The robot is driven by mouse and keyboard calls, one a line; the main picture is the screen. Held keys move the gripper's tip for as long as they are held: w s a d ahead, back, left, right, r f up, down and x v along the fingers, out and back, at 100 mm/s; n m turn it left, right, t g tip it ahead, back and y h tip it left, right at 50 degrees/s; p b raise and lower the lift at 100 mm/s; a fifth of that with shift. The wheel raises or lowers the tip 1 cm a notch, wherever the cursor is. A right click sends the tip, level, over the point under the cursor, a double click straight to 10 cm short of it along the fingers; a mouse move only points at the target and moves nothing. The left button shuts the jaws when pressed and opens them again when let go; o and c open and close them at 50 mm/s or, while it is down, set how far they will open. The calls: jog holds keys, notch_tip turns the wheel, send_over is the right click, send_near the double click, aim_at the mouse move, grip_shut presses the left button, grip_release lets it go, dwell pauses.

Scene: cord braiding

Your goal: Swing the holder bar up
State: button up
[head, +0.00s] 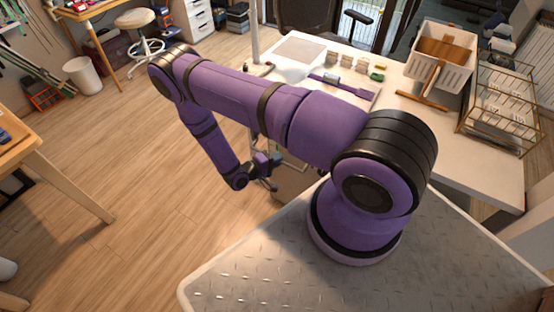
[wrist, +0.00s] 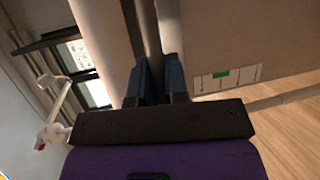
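My gripper (head: 268,165) is low beside the near left end of the white worktable (head: 440,135). In the wrist view its two dark fingers (wrist: 156,75) stand apart, with a gap between the tips. A dark upright strip shows behind that gap; I cannot tell whether it touches the fingers. A white rod (wrist: 60,103) with a pale knob at one end and a small red spot near the other lies at the left. I cannot tell for sure whether this is the holder bar. In the head view my arm hides part of the table's near end.
A beige panel (wrist: 245,35) with a white label and green mark (wrist: 222,73) is close on the right in the wrist view. A pale post (wrist: 98,35) stands left of the fingers. A white crate (head: 443,50) and wire rack (head: 497,105) stand right. The floor left is mostly clear.

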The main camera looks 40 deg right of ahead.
grip_shut()
jog(key=shift+r, duration=0.1)
jog(key=shift+r+n+y, duration=0.4)
jog(key=shift+r+y, duration=0.15)
jog(key=shift+y, duration=0.65)
jog(key=y, duration=0.1)
jog(key=r+g+y, duration=0.1)
jog(key=y, duration=0.1)
jog(key=shift+d+r+n, duration=0.1)
jog(key=shift+r+n, duration=0.15)
jog(key=shift+n, duration=0.15)
jog(key=shift+w+d+r+n+g+y, duration=0.15)
jog(key=shift+d+r+n+g+y, duration=0.2)
jog(key=shift+y, duration=0.9)
jog(key=shift+w+d+r+n+g+y, duration=0.1)
jog(key=shift+d+r+n+g+y, duration=0.2)
jog(key=shift+y, duration=0.9)
jog(key=shift+w+d+r+n+g+y, duration=0.15)
jog(key=shift+d+r+g+y, duration=0.25)
jog(key=shift+y, duration=0.85)
jog(key=shift+a+r, duration=0.1)
